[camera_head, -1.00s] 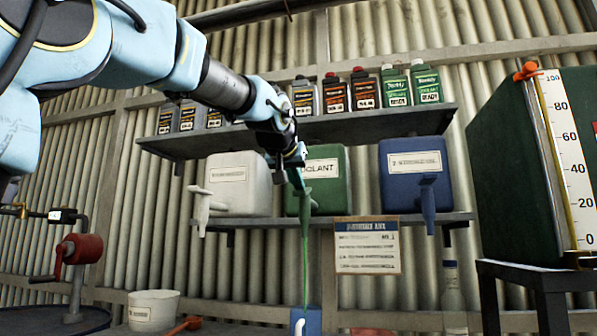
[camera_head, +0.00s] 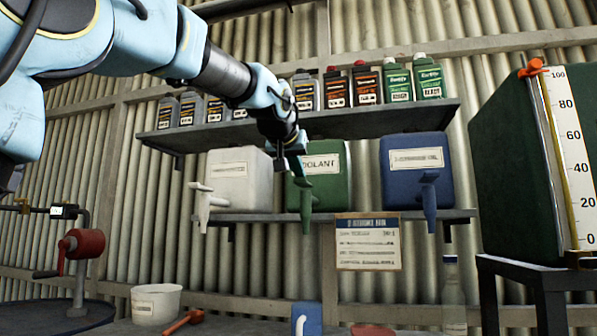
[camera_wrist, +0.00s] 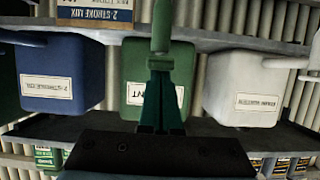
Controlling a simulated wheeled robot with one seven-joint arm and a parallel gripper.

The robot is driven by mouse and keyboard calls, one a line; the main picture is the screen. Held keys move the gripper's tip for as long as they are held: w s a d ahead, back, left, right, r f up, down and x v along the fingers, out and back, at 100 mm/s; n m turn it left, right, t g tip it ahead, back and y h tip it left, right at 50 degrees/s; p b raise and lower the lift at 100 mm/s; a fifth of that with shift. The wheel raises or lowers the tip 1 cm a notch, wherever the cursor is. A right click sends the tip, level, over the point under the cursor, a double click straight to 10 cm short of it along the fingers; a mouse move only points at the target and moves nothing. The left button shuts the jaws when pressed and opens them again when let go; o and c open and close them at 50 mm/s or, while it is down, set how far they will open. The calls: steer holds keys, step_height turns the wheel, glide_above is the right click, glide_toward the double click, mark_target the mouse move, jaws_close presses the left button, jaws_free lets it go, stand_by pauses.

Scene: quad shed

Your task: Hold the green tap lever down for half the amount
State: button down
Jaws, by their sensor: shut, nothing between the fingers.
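The green coolant container (camera_head: 335,190) sits on the lower shelf between a white and a blue one. Its green tap (camera_head: 307,210) points down at the front, with the lever (camera_head: 303,183) at its top. No liquid runs from the spout. My gripper (camera_head: 292,166) is shut and empty, just above and left of the lever in the head view. In the wrist view, which is upside down, my gripper (camera_wrist: 160,95) lies in line with the green tap (camera_wrist: 161,30); I cannot tell whether it touches the lever. A blue vessel (camera_head: 312,318) stands below the tap, partly cut off.
The white container (camera_head: 240,170) and blue container (camera_head: 412,165) have their own taps close on either side. The upper shelf (camera_head: 330,124) with several bottles hangs above. A large green tank with a scale (camera_head: 520,150) stands at right. A white bucket (camera_head: 156,304) is low left.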

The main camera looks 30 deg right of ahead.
steer(key=s+a+r+p, duration=0.1)
steer(key=s+a+r, duration=0.4)
steer(key=r, duration=0.4)
steer(key=shift+s+a+r, duration=0.25)
steer(key=shift+s+r, duration=0.1)
steer(key=shift+s, duration=0.1)
stand_by(0.5)
